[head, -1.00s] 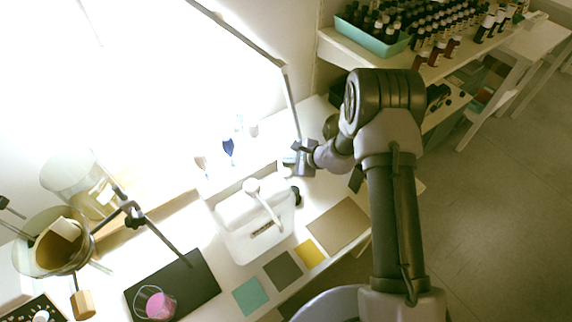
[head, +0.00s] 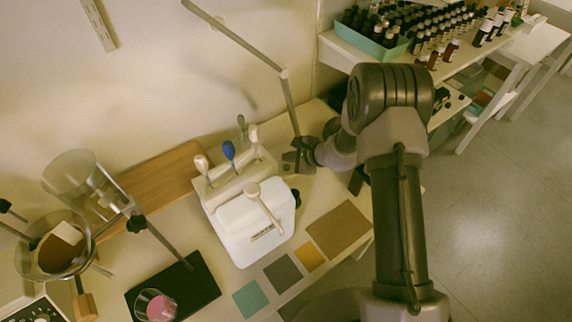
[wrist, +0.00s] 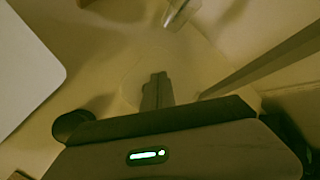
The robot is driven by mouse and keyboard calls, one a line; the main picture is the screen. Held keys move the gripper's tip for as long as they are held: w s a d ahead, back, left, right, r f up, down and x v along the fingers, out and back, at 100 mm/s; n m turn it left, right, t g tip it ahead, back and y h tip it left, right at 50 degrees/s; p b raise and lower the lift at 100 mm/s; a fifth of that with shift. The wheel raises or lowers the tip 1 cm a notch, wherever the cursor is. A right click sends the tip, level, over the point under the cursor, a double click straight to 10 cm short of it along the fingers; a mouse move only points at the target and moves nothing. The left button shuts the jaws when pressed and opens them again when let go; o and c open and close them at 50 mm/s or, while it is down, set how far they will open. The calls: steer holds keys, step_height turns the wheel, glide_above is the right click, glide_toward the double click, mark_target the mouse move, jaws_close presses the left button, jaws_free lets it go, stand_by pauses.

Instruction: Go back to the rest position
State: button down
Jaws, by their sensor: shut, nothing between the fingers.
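My gripper (head: 294,158) is at the back of the bench in the head view, beside the foot of a lamp's pole (head: 291,108) and to the right of a white box-shaped device (head: 240,228). In the wrist view its two fingers (wrist: 157,88) are together with nothing between them. They are above the pale bench top, apart from the white device (wrist: 25,70) at the left and the slanting pole (wrist: 260,65) at the right. My arm partly hides the gripper in the head view.
Glassware on a stand (head: 75,175), a dark mat (head: 200,283) with a pink-filled glass (head: 156,305), and coloured squares (head: 282,270) lie on the bench. A teal tray (head: 372,38) and bottle rows stand on the shelf at upper right. Open floor (head: 500,220) lies right.

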step_height(320, 180, up, 4)
steer(key=shift+p, duration=0.65)
steer(key=s+a+r+n+g+y, duration=0.1)
steer(key=s+r+n, duration=0.35)
steer(key=r, duration=0.65)
steer(key=s+a+r+n, duration=0.1)
steer(key=s+r+n, duration=0.35)
steer(key=r, duration=0.75)
steer(key=s+d+r+n+h, duration=0.1)
steer(key=s+d+r+h, duration=0.1)
steer(key=s, duration=0.6)
steer(key=s+d+r+n+h, duration=0.1)
steer(key=s+d, duration=0.3)
steer(key=s, duration=0.5)
steer(key=s+d+r+n+h+b, duration=0.1)
steer(key=s+d+r+n+h, duration=0.1)
steer(key=s, duration=0.6)
steer(key=shift+s+d+r+n+h, duration=0.3)
steer(key=shift+d+r, duration=0.3)
steer(key=shift+d, duration=0.25)
